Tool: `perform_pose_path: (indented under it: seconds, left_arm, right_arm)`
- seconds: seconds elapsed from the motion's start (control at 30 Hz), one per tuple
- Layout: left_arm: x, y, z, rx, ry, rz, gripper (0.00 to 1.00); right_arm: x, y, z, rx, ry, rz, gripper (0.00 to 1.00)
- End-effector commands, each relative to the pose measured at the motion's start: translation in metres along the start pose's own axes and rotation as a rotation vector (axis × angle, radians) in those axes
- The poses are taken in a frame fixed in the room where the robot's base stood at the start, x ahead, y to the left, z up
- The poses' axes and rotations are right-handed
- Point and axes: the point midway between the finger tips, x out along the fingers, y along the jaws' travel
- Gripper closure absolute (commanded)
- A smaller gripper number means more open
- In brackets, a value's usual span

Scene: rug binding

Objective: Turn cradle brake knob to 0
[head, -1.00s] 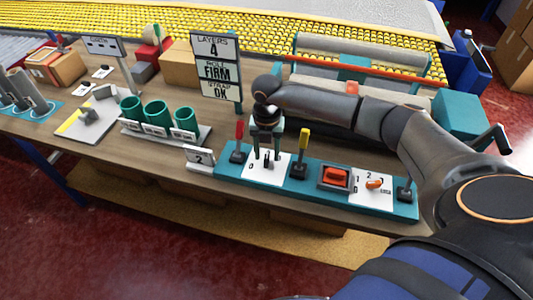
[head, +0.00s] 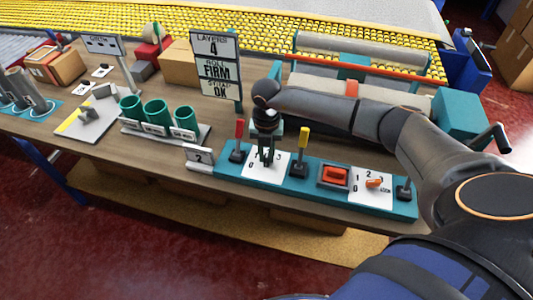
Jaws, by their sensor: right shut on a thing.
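My right gripper (head: 266,147) points down over the white numbered plate (head: 282,169) on the teal control panel and is shut on a small dark knob. The fingers hide most of that knob and its pointer, so I cannot tell its setting. Numbers, among them 0 at lower left and 3 at right, show around the fingers. Another knob, orange (head: 374,183), sits on a white plate with numbers at the panel's right end. No readable name marks which is the cradle brake. My left gripper is not in view.
A red-topped lever (head: 239,133) and a yellow-topped lever (head: 303,140) stand close on either side of the gripper. A red rocker switch (head: 335,175) lies to the right. A sign (head: 218,71) stands behind. Green cups (head: 157,113) are at left.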

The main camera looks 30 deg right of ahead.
Motion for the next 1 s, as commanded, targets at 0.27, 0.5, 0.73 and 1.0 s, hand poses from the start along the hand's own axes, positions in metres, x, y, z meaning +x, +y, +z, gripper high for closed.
perform_pose_path:
  seconds: [0.27, 0.5, 0.73, 1.0]
  left_arm:
    - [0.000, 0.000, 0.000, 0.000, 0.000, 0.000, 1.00]
    - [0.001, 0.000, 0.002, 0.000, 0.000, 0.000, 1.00]
    - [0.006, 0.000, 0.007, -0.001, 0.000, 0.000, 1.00]
    - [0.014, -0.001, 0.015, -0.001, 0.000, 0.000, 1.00]
  right_arm:
    - [0.000, 0.000, 0.000, 0.000, 0.000, 0.000, 1.00]
    - [0.000, 0.000, 0.000, -0.032, 0.000, 0.000, 1.00]
    - [0.001, 0.000, 0.000, -0.153, 0.000, 0.001, 1.00]
    - [0.002, 0.000, 0.001, -0.393, -0.001, 0.001, 1.00]
